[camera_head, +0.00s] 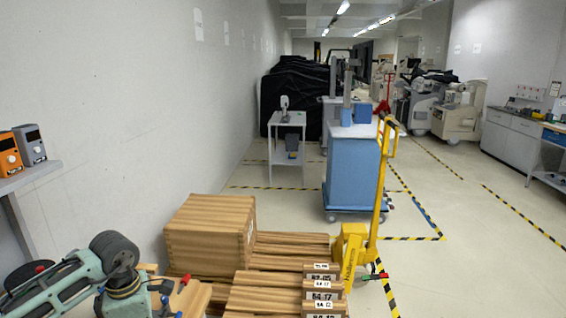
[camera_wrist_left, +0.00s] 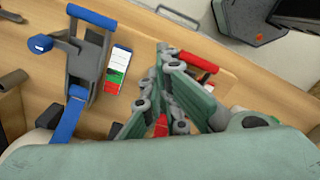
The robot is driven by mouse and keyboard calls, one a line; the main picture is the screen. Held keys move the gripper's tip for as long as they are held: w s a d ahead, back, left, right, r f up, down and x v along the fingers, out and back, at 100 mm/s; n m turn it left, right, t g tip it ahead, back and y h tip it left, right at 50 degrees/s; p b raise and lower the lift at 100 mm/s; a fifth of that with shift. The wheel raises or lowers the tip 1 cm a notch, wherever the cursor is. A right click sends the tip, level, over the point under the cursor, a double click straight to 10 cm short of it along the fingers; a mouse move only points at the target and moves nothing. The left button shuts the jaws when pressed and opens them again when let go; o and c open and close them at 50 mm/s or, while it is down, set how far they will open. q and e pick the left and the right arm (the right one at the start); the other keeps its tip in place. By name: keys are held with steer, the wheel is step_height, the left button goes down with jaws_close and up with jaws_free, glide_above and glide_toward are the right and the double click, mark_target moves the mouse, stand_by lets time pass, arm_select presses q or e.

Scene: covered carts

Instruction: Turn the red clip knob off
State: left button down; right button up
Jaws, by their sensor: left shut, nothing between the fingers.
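A clamp-like fixture with a red bar (camera_wrist_left: 194,62) is on the wooden board, just right of my left fingertips in the left wrist view. My left gripper (camera_wrist_left: 167,52) is shut and empty, its fingers close beside the red bar; I cannot tell whether they touch it. The fingers hide part of the fixture. In the head view a small red piece (camera_head: 183,283) shows on the wood at lower left, beside my teal arm. A grey clip with a blue handle (camera_wrist_left: 92,15) lies left in the wrist view. My right gripper is not seen.
A label with green and red (camera_wrist_left: 118,70) is on the board. A wooden box (camera_head: 208,238) and stacked labelled wood stand in front. A yellow pallet-truck handle (camera_head: 380,190) rises at right, with a blue cart (camera_head: 352,172) behind. The floor farther right is clear.

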arm_select(q)
steer(key=shift+s+f, duration=0.1)
steer(key=shift+f, duration=0.2)
steer(key=shift+r, duration=0.1)
step_height(320, 180, up, 6)
steer(key=p, duration=0.3)
steer(key=shift+w+d, duration=0.15)
steer(key=shift+w, duration=0.15)
